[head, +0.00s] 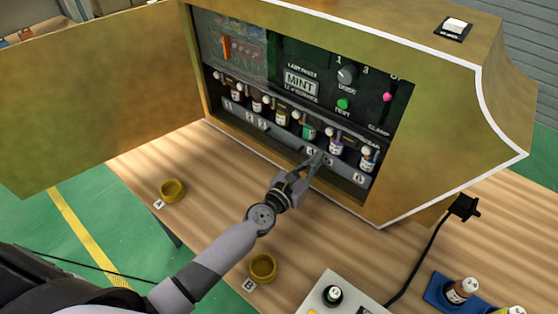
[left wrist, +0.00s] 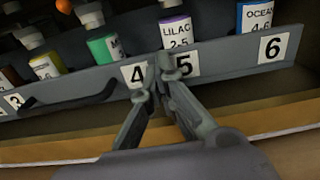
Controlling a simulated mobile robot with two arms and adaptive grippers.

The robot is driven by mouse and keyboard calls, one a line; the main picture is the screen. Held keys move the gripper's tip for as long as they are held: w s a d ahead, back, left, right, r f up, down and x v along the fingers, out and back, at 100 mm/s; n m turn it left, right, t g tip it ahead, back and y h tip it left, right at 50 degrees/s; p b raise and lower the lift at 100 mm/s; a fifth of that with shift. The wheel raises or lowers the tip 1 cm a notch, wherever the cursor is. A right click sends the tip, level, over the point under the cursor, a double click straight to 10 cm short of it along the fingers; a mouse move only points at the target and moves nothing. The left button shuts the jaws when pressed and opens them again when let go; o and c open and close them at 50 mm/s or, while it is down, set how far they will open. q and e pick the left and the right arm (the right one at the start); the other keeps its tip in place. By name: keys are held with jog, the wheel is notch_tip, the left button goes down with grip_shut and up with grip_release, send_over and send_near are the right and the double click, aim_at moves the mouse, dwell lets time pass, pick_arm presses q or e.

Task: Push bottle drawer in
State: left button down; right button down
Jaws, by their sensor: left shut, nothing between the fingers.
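The bottle drawer (left wrist: 225,63) is a grey tray with a numbered front panel, holding several small bottles inside the gold vending cabinet (head: 445,120). In the head view the drawer front (head: 270,135) runs along the bottom of the cabinet opening. My left gripper (head: 309,163) is at the drawer front near labels 4 and 5. In the left wrist view its fingertips (left wrist: 158,66) are close together against or just before the panel, between those labels, with nothing held. A dark handle (left wrist: 75,100) is left of the fingers. Whether the tips touch the panel cannot be told. My right gripper is not in view.
The cabinet door (head: 95,95) is swung open to the left. Gold dishes A (head: 172,190) and B (head: 262,267) sit on the wooden table. A grey box (head: 343,293) with a bottle and a blue tray (head: 440,290) are at the front right.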

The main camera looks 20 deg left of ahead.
pick_arm(q)
jog(key=b+v, duration=0.2)
jog(key=v, duration=0.9)
jog(key=shift+s+f, duration=0.1)
jog(key=shift+s+a, duration=0.2)
jog(key=shift+s, duration=0.25)
jog(key=shift+s, duration=0.1)
